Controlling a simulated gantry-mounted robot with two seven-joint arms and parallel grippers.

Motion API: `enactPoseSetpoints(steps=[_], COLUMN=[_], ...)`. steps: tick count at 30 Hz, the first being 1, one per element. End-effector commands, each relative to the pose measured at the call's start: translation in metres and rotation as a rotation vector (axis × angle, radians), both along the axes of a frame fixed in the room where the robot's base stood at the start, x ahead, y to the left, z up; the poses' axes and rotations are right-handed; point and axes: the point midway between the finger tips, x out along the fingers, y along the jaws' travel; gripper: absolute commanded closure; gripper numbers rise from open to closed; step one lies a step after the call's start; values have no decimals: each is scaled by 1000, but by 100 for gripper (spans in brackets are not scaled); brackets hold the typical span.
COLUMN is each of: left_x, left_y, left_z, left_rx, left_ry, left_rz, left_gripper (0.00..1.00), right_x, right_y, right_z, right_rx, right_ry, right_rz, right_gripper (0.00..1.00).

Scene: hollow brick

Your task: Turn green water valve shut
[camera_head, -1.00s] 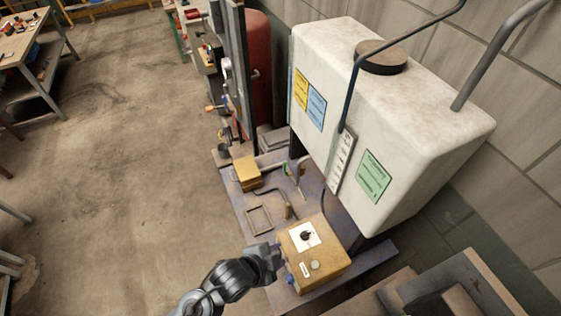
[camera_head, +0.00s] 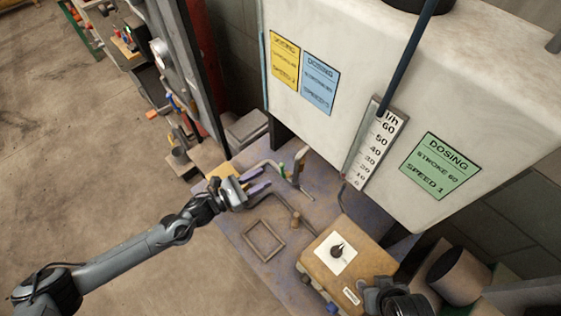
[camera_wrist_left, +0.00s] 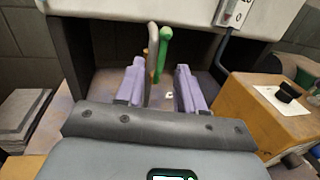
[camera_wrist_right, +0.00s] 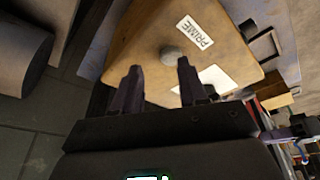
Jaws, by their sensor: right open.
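The green valve handle (camera_head: 301,160) stands upright among the pipes at the back of the purple-grey base plate (camera_head: 235,226). In the left wrist view, the green handle (camera_wrist_left: 164,48) rises beside a grey-beige pipe, beyond and between my left fingers. My left gripper (camera_head: 263,181) is open with purple fingers apart, pointing at the handle from the left; I see no contact. My right gripper (camera_wrist_right: 158,80) is open and empty, over the tan pump box (camera_wrist_right: 140,40), near a round grey knob (camera_wrist_right: 171,54) and the PRIME label.
A white dosing tank (camera_head: 370,90) with yellow, blue and green cards overhangs the plate's back. The pump box (camera_head: 325,272) with a black dial (camera_head: 338,251) stands front right. An empty rectangular frame (camera_head: 263,241) lies on the plate. Clear floor lies left.

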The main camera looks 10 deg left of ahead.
Motion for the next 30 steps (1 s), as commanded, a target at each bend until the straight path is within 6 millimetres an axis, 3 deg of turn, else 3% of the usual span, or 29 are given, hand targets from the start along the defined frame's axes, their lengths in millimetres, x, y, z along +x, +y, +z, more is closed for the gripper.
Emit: enactPoseSetpoints(steps=[15, 21, 30], left_x=[47, 56, 58], left_y=[-64, -76, -79], left_z=[2, 2, 1], left_rx=[-5, -4, -4], left_ry=[3, 2, 3], left_rz=[0, 0, 0], left_gripper=[62, 62, 62], right_x=[-1, -1, 0], right_y=[0, 1, 2], right_z=[9, 11, 11], right_rx=[1, 6, 8], right_ry=[2, 1, -1], right_rz=[-2, -4, -6], right_gripper=[57, 57, 57])
